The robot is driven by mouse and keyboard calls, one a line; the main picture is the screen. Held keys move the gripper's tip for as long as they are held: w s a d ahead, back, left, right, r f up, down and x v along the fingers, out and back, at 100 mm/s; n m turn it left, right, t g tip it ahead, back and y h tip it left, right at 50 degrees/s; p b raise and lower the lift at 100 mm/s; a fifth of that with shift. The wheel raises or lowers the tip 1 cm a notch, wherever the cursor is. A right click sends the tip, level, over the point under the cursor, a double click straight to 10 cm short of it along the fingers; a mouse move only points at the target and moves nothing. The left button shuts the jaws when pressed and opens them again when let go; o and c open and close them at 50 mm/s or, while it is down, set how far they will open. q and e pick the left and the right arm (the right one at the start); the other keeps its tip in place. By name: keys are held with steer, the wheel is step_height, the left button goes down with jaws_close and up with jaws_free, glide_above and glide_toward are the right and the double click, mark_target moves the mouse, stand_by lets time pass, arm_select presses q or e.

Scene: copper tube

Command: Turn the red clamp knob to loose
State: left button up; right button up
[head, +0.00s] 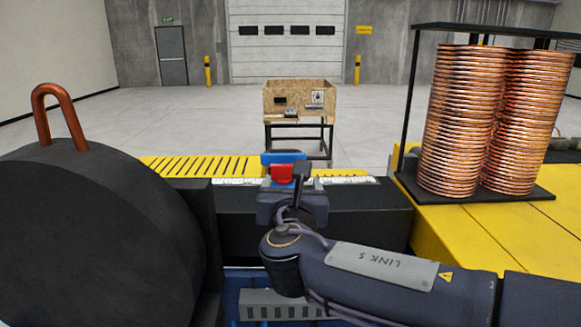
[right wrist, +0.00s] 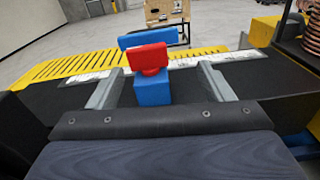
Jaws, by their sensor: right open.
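The red clamp knob (head: 281,173) shows in the head view just beyond my right gripper. In the right wrist view the red knob (right wrist: 149,57) sits on a blue block (right wrist: 152,91), with a longer blue bar (right wrist: 153,36) behind it. My right gripper (head: 285,183) is open. In the right wrist view its two grey fingers (right wrist: 160,83) stand apart on either side of the blue block, with gaps on both sides. The knob's lower part is partly hidden by my gripper in the head view. My left gripper is not in view.
A white scale strip (head: 345,181) and a slotted yellow plate (head: 190,165) lie near the knob. A large black drum with a copper U-tube (head: 58,112) stands left. A black rack (head: 402,112) of copper coils (head: 462,120) stands right. A wooden crate (head: 275,104) is behind.

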mark_target(283, 167)
steer(key=shift+w+a+r+n, duration=0.25)
steer(key=shift+w+a+n, duration=0.1)
steer(key=shift+a, duration=0.15)
steer(key=shift+w+a+r+n, duration=0.2)
steer(key=shift+w+a+n, duration=0.1)
steer(key=shift+a, duration=0.15)
steer(key=w+p, duration=0.1)
steer(key=w, duration=0.4)
steer(key=shift+w+d+p, duration=0.1)
steer(key=shift+w+p, duration=0.05)
steer(key=shift+p, duration=0.25)
steer(key=shift+w+f, duration=0.1)
steer(key=shift+w, duration=0.5)
